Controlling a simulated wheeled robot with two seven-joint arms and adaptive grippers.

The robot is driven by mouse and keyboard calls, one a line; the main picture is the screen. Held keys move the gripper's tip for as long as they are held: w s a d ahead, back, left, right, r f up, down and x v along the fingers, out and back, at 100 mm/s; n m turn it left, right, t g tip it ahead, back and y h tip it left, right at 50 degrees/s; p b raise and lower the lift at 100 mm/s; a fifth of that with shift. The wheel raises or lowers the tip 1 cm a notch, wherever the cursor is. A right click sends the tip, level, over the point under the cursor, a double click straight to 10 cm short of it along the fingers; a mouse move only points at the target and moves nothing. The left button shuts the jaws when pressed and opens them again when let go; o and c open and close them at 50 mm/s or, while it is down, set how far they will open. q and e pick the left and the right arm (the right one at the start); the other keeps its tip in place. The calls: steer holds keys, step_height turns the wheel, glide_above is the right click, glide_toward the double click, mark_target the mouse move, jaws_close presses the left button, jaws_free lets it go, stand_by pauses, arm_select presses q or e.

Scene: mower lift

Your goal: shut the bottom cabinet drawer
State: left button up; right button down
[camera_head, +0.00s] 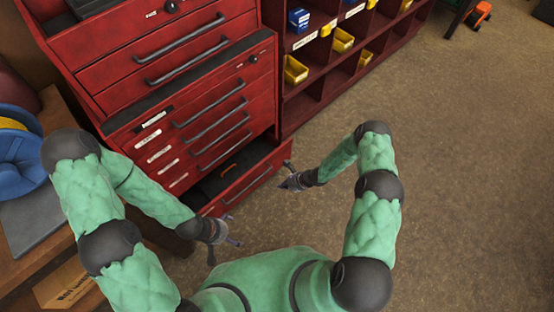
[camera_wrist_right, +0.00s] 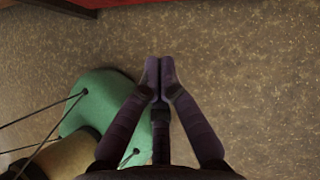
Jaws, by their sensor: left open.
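The bottom drawer (camera_head: 252,184) of the red cabinet (camera_head: 185,85) is pulled out, and part of its dark inside shows with a small orange item in it. Its front has a dark bar handle. My right gripper (camera_head: 284,184) is beside the right end of the drawer front; I cannot tell if it touches. In the right wrist view its fingertips (camera_wrist_right: 160,66) are together with nothing between them. My left gripper (camera_head: 223,249) is open and empty, in front of the drawer's left part and apart from it.
The drawers above look shut. A red shelf unit (camera_head: 320,85) with yellow bins (camera_head: 342,40) and a blue bin (camera_head: 298,19) stands to the right. A wooden bench (camera_head: 30,265) with a blue reel (camera_head: 18,160) is at the left. The brown floor (camera_head: 460,150) at the right is clear.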

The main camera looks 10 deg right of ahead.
steer(key=w+d+f+m+t+h, duration=0.2)
steer(key=w+d+m+t, duration=0.2)
steer(key=w+d+m, duration=0.35)
steer(key=n+b, duration=0.2)
steer(key=b, duration=0.6)
glide_toward(273, 157)
steer(key=shift+m, duration=0.25)
steer(key=x, duration=0.5)
steer(key=shift+a+f, duration=0.2)
steer(key=shift+f, duration=0.1)
steer(key=shift+r, duration=0.1)
